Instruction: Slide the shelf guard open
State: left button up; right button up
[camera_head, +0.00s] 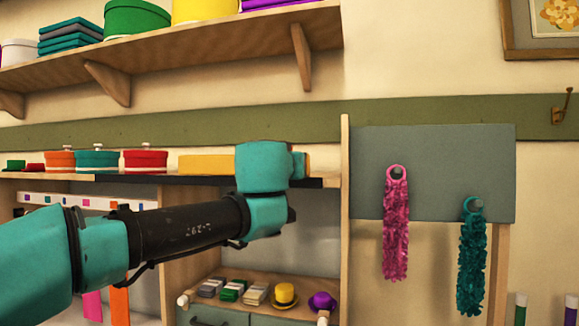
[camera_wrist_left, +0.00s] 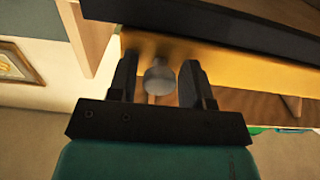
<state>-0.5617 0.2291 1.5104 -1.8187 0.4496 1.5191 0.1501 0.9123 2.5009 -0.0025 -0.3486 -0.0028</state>
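The yellow shelf guard (camera_head: 207,163) stands along the shelf in the head view, its right part hidden behind my left arm. In the left wrist view the yellow guard (camera_wrist_left: 235,75) runs across the upper part, with a grey round knob (camera_wrist_left: 158,78) in front of it. My left gripper (camera_wrist_left: 159,62) has its two dark fingers apart, one on each side of the knob, with a small gap showing on both sides. In the head view my left wrist hides the fingers and the knob. My right gripper is in neither view.
The black shelf edge (camera_head: 150,179) runs just below the guard. Round boxes, including a red one (camera_head: 146,160), stand to its left. A wooden upright (camera_head: 345,220) and a grey panel with pink (camera_head: 396,225) and teal (camera_head: 472,260) boas are to the right.

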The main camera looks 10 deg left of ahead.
pick_arm(q)
grip_shut()
jog(key=shift+a, duration=0.1)
